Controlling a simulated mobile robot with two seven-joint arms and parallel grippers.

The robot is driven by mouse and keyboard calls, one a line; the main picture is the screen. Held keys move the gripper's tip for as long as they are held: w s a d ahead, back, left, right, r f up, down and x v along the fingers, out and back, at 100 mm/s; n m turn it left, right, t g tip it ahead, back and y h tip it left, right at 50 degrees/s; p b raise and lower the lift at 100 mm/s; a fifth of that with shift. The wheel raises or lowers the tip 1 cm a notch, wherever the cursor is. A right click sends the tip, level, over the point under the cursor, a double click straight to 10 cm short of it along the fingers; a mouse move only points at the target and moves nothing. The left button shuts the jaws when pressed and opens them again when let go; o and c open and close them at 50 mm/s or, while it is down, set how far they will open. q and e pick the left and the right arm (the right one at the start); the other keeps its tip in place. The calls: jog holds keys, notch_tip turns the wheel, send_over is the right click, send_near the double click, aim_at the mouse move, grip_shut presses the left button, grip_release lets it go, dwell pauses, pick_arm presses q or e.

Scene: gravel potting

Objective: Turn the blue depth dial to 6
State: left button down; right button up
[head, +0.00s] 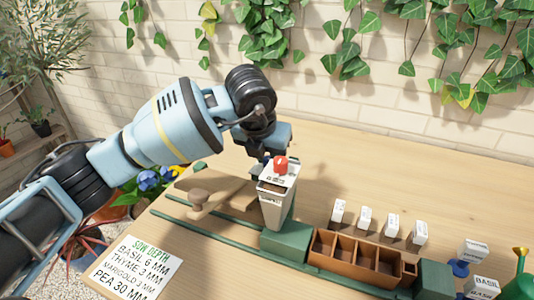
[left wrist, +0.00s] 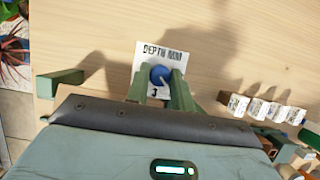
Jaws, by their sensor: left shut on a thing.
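The blue depth dial (left wrist: 159,75) shows in the left wrist view, on a white plate (left wrist: 143,58) lettered "DEPTH MM". My left gripper (left wrist: 160,88) is shut on the dial, with one finger on each side. A pale pointer mark shows at the dial's lower right. A small dark figure, too small to read surely, stands below the dial. In the head view my left gripper (head: 267,150) is behind the top of the hopper (head: 275,205), and the dial is hidden there. My right gripper is not in view.
The hopper has a red knob (head: 281,164) on top and stands on a green carriage (head: 287,242) close to my gripper. A brown trough (head: 322,242) and several white packets stand right of it. A sow depth card (head: 135,270) lies front left, listing basil 6 mm.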

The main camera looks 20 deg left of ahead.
pick_arm(q)
jog(key=shift+r, duration=0.15)
jog(key=c, duration=1.2)
grip_release()
jog(key=v, duration=0.7)
jog(key=shift+r, duration=0.3)
jog(key=shift+s, duration=0.15)
